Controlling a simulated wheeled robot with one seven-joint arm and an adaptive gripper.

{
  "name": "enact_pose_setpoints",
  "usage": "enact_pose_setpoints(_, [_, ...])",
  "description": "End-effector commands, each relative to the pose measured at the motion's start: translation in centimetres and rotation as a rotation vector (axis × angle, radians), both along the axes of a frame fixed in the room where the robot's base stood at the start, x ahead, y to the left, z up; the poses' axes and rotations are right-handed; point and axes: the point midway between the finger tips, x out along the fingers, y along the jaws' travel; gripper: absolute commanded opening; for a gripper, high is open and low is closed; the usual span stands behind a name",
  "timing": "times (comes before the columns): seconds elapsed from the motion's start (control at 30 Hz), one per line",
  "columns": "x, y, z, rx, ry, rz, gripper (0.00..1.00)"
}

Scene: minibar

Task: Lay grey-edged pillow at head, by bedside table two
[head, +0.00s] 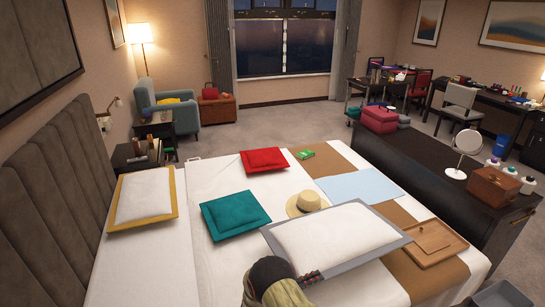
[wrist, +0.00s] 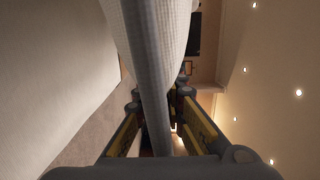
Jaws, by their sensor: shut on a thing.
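The grey-edged pillow (head: 340,236) is white with a wide grey border. It is over the foot half of the bed (head: 165,265), tilted, and covers part of the brown runner. My gripper (head: 312,276) is shut on its near edge. In the wrist view, the pillow's grey edge (wrist: 150,80) runs between the fingers of my gripper (wrist: 160,115). A dark bedside table (head: 133,160) with small items stands beyond the bed's head end. I cannot read which number it has. A yellow-edged white pillow (head: 145,197) lies at the head near that table.
A teal cushion (head: 235,215), a red cushion (head: 264,160), a straw hat (head: 309,202), a light blue cloth (head: 358,186) and a wooden tray (head: 431,243) are on the bed. The near head end is bare, beside the padded headboard (head: 50,210). A long dark cabinet (head: 430,172) stands at the foot.

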Motion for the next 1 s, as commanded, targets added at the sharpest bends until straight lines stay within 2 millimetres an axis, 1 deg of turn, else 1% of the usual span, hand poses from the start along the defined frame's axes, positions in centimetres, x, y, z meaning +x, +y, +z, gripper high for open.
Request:
enact_pose_setpoints(0.03, [-0.7, -0.1, 1.1, 0.0, -0.007, 0.024, 0.0])
enact_pose_setpoints(0.17, [-3.0, -0.6, 2.9, 0.001, -0.01, 0.085, 0.0])
enact_pose_setpoints(0.4, [-6.9, -1.3, 6.8, 0.002, -0.01, 0.175, 0.0])
enact_pose_setpoints(0.5, [-8.3, -1.4, 8.6, 0.002, -0.01, 0.202, 0.0])
enact_pose_setpoints(0.6, [-9.2, -1.5, 10.1, 0.003, -0.012, 0.22, 0.0])
enact_pose_setpoints(0.7, [-9.7, -1.4, 11.5, 0.004, -0.013, 0.229, 0.0])
enact_pose_setpoints(0.8, [-9.6, -1.2, 12.6, 0.003, -0.014, 0.232, 0.0])
enact_pose_setpoints(0.9, [-9.3, -0.9, 13.2, 0.002, -0.012, 0.238, 0.0])
enact_pose_setpoints(1.0, [-8.7, -0.3, 13.3, 0.001, -0.01, 0.274, 0.0])
